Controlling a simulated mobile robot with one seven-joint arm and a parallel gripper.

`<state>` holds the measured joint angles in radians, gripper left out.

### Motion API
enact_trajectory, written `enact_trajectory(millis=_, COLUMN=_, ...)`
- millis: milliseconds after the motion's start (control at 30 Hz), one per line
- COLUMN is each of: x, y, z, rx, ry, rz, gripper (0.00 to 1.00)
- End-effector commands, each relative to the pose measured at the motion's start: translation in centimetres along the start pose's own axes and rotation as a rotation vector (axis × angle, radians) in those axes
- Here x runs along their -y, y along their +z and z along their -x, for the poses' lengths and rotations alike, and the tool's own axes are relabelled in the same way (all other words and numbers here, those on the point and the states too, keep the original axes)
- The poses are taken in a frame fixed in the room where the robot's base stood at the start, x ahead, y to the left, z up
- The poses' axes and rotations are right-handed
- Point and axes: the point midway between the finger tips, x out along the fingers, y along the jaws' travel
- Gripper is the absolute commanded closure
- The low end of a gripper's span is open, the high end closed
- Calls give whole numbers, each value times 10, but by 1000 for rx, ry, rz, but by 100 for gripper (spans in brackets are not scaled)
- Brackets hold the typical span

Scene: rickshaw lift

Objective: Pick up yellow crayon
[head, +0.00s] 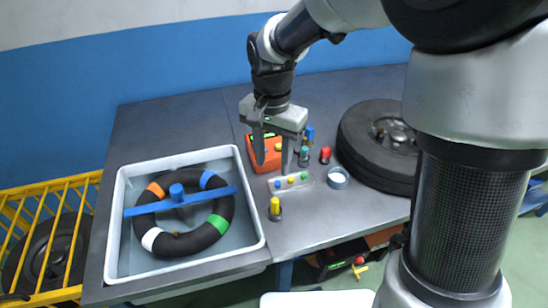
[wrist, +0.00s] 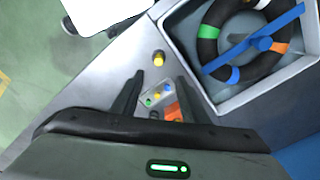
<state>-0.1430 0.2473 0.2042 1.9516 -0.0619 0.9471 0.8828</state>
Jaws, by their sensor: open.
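The yellow crayon (head: 275,206) stands upright in a small dark base on the table, just right of the basin's corner. In the wrist view the yellow crayon (wrist: 159,58) shows from above, beyond the fingertips and roughly between their lines. My gripper (head: 272,167) is open and empty, pointing down behind the crayon in the head view. Its two fingers (wrist: 160,78) are spread in the wrist view, with nothing between the tips. The gripper is apart from the crayon.
A pale basin (head: 114,240) holds a black ring with a blue bar. A clear strip with coloured dots (head: 291,182), an orange box (head: 256,160), a small round cup (head: 338,177), a red-topped piece (head: 325,155) and a black tyre (head: 360,150) stand nearby. Table in front is clear.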

Motion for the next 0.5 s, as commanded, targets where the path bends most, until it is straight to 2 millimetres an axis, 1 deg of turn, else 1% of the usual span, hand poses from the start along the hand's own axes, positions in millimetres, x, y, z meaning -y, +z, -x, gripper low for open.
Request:
enact_trajectory(millis=400, x=-1, y=1, z=-88, rx=6, ry=4, rz=0, gripper=59)
enact_trajectory(millis=500, x=-1, y=1, z=-104, rx=5, ry=3, rz=0, gripper=59)
